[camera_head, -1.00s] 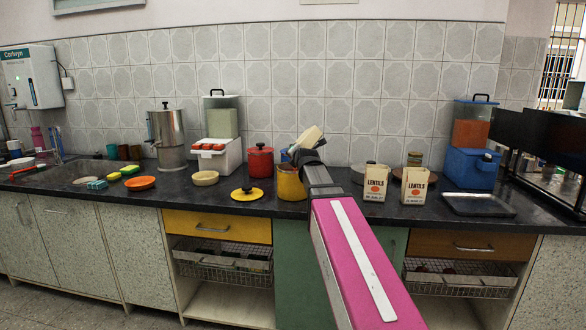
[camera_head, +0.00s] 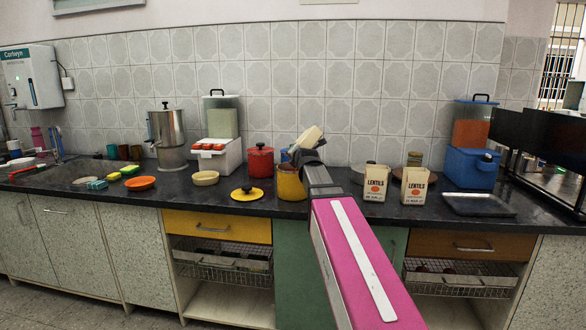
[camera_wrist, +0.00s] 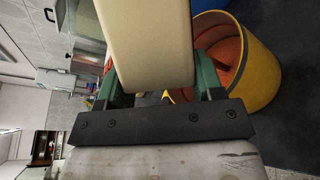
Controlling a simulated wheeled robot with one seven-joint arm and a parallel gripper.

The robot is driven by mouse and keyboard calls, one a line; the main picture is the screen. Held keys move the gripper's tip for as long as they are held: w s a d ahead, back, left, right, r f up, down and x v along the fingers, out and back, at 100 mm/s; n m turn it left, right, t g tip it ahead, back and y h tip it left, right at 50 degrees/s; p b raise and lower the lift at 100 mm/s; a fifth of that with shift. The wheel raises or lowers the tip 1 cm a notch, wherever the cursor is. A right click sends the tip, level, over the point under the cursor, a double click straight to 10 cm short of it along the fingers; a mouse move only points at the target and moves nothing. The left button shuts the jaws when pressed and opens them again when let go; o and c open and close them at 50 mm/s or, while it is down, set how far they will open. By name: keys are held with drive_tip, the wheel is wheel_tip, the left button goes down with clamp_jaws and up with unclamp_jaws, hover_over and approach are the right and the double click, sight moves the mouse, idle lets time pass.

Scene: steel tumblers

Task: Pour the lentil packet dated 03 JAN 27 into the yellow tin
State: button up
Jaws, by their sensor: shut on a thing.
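The yellow tin (camera_head: 291,184) stands upright on the dark counter with its lid off; in the wrist view the tin (camera_wrist: 262,75) shows a reddish-orange inside. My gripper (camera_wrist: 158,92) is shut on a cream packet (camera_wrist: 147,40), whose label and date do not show. The held packet (camera_head: 309,138) is tilted above the tin's rim in the head view. Whether anything is coming out of it, I cannot tell. Two more lentil packets, a left one (camera_head: 376,184) and a right one (camera_head: 415,186), stand upright to the right; their dates are too small to read.
A yellow lid (camera_head: 247,194) with a black knob lies left of the tin. A red pot (camera_head: 260,161) stands behind it. A grey tray (camera_head: 478,205) and blue box (camera_head: 470,168) are at the right. A wooden bowl (camera_head: 205,178) and orange plate (camera_head: 140,183) are at the left.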

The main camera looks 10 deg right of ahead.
drive_tip(key=shift+s+a+f+n+t, duration=0.1)
drive_tip(key=shift+a+f+n+t, duration=0.05)
drive_tip(key=shift+n+t, duration=0.4)
idle(0.7)
drive_tip(key=shift+s+a+f+n+t, duration=0.2)
drive_tip(key=shift+n+t, duration=0.25)
drive_tip(key=shift+n, duration=0.3)
drive_tip(key=shift+w, duration=0.1)
idle(0.3)
drive_tip(key=shift+w+d+r+m+g, duration=0.1)
drive_tip(key=shift+d+r+m+g, duration=0.1)
drive_tip(key=shift+m+g, duration=0.4)
drive_tip(key=shift+w+d+r+m+g, duration=0.15)
drive_tip(key=shift+m+g, duration=0.25)
drive_tip(key=shift+m, duration=0.3)
